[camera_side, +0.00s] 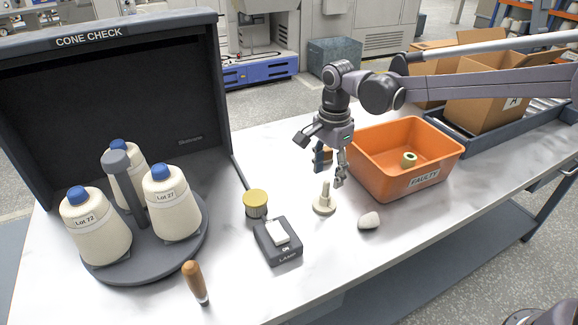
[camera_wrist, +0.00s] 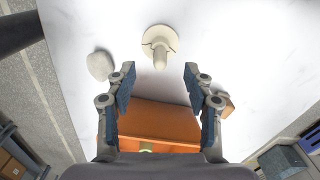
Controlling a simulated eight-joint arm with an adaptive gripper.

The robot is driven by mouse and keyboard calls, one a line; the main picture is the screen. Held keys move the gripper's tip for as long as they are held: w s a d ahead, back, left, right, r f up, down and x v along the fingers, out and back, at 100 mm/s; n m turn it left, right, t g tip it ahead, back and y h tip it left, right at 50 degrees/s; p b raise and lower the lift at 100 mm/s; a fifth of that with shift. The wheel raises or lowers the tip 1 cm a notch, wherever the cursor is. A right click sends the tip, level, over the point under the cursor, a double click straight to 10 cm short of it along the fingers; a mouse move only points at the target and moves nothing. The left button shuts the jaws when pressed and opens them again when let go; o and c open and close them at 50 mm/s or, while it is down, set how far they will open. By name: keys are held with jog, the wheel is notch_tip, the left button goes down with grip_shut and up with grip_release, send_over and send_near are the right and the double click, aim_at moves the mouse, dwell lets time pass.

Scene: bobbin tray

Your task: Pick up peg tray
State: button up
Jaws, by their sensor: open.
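The peg tray (camera_side: 324,207) is a small cream round base with one upright peg in its middle. It stands on the white table, left of the orange bin. In the wrist view the peg tray (camera_wrist: 158,40) lies beyond my fingertips, about midway between them. My gripper (camera_side: 330,172) points down close above and behind the peg tray in the side view. The gripper (camera_wrist: 158,75) is open, with nothing between its blue-padded fingers.
An orange bin (camera_side: 376,183) marked FAULTY holds a small spool (camera_side: 408,160). A pale stone-like lump (camera_side: 369,220), a lamp switch box (camera_side: 270,250) and a yellow-lidded tin (camera_side: 256,198) are close by. A wooden-handled tool (camera_side: 194,279) and cone stand (camera_side: 112,266) are left.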

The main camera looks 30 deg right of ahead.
aim_at(325, 195)
jog(key=shift+a+f, duration=0.1)
jog(key=shift+f, duration=3.55)
grip_shut()
